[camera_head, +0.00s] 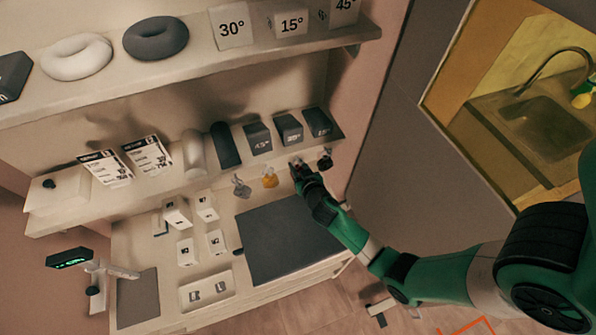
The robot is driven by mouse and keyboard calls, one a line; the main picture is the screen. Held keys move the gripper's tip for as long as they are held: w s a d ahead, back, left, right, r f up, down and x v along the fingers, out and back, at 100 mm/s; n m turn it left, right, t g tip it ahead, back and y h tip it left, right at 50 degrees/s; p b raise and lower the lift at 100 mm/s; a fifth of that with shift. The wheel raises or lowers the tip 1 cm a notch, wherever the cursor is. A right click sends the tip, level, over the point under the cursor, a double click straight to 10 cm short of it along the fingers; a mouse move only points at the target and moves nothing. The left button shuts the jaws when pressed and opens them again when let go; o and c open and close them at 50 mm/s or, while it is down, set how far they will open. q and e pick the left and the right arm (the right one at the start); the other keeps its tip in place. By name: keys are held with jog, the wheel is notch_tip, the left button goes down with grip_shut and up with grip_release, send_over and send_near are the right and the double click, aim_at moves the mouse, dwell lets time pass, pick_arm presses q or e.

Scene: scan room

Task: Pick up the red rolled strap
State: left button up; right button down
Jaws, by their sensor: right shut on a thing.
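My right arm reaches in from the right, and its gripper (298,170) is at the front edge of the middle shelf, below the dark angle blocks. It is shut on the red rolled strap, of which only a small reddish part (296,164) shows between the fingers. The strap is in a row of small items hanging at the shelf's edge, with an orange one (270,179) and a grey one (241,187) to its left and a dark one (325,161) to its right. My left gripper is not in view.
Dark wedge blocks (288,128) and label cards (147,154) stand on the middle shelf (75,217). Below, a dark mat (285,243) lies on the counter beside several small white boxes (186,251). An upper shelf (110,80) overhangs. A sink (545,125) shows at right.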

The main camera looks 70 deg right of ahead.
jog(key=shift+s+a+r, duration=0.3)
jog(key=shift+a+r, duration=0.05)
jog(key=shift+r, duration=0.1)
jog(key=r+p+v, duration=0.1)
jog(key=v, duration=1.4)
jog(key=shift+w+d+r, duration=0.2)
jog(key=shift+d+r, duration=0.05)
jog(key=shift+d, duration=0.05)
